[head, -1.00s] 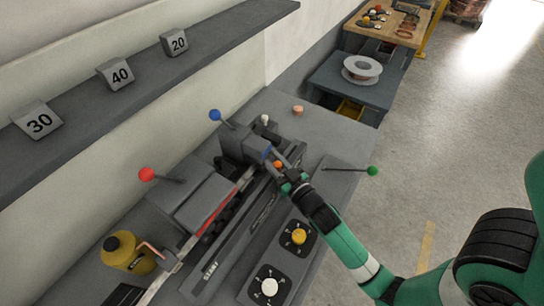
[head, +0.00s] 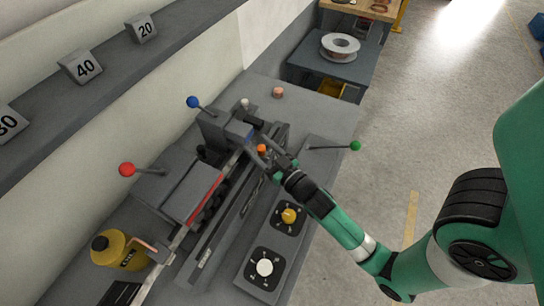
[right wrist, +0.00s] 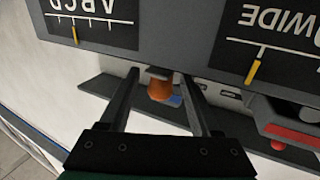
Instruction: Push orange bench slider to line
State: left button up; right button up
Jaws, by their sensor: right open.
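The orange slider knob (head: 262,148) sits on the grey bench machine, just in front of the block with the blue-knobbed lever. In the right wrist view the orange knob (right wrist: 160,89) shows between the two dark fingers, near their tips. My right gripper (head: 264,152) is open, with a finger on each side of the knob. Whether either finger touches it I cannot tell. In the wrist view the right gripper (right wrist: 160,80) shows gaps beside the knob. The slider's target line cannot be made out. My left gripper is not in view.
Levers with a red knob (head: 127,169), blue knob (head: 193,102) and green knob (head: 355,146) stick up around the machine. Dial panels with a yellow knob (head: 289,215) and white knob (head: 264,267) lie in front. A yellow bottle (head: 118,251) stands at lower left.

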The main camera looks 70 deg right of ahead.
jog(key=b+v, duration=0.2)
jog(key=v, duration=0.7)
jog(key=shift+b, duration=0.4)
jog(key=shift+a, duration=0.2)
